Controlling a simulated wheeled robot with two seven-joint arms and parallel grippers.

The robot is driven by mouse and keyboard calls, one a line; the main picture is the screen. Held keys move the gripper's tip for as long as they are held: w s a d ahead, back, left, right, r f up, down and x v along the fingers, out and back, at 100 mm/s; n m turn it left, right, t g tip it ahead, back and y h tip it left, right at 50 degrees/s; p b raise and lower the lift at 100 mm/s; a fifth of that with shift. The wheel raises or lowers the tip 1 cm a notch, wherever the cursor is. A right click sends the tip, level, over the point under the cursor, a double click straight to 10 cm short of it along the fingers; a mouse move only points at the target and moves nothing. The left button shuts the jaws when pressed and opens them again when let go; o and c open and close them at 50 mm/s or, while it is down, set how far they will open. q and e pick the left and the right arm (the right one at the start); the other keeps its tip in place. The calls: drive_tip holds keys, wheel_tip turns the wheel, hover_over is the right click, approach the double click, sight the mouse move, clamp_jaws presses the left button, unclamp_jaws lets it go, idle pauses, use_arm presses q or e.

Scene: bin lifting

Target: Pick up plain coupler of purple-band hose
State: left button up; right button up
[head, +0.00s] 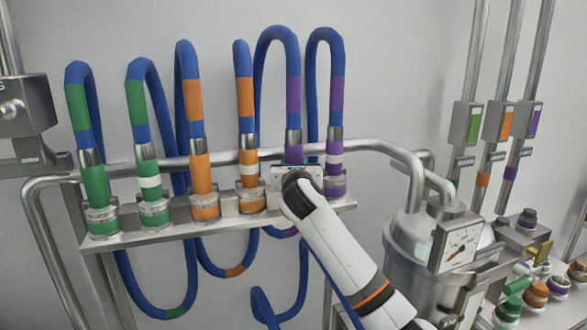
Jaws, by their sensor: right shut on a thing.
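Two blue hose ends with purple bands stand at the right end of the rack. The left one has a plain purple coupler (293,154) with no white ring. The right one has a purple coupler with a white ring (335,170). My right gripper (296,174) is at the plain purple coupler and shut on it. The gripper body and wrist hide the coupler's lower part and its seat, so I cannot tell whether it is still seated. My left gripper is not in view.
Green couplers (95,182) and orange couplers (203,180) stand to the left on the rack shelf (160,233). Blue hoses loop above and below. A steel vessel with a gauge (460,246) is at the right, with coloured caps beyond. A pipe runs behind the couplers.

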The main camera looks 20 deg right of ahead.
sight(294, 129)
drive_tip(key=shift+r, duration=0.1)
wheel_tip(294, 129, up, 9)
drive_tip(key=b, duration=0.3)
drive_tip(key=shift+r, duration=0.45)
